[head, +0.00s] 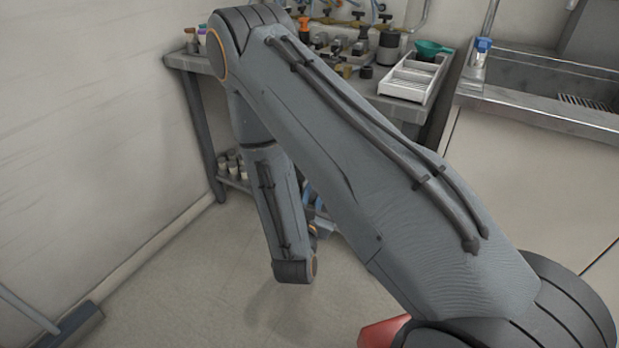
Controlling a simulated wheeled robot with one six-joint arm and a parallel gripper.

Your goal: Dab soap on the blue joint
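A blue joint (483,44) sits low on an upright metal pipe at the sink's left edge. More blue parts (309,197) show partly behind my arm, under the bench; I cannot tell what they are. I cannot pick out the soap for sure. Small bottles (202,35) stand at the bench's left end, and an orange-topped bottle (304,27) stands farther right. My arm crosses the middle of the view and its lower part hangs in front of the bench. My gripper cannot be made out.
A workbench (186,62) by the left wall carries valves and fittings, a dark jar (388,46), and a white tray (412,78) with a green funnel (432,47). A metal sink (540,80) is at right. The floor (190,290) at lower left is mostly clear.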

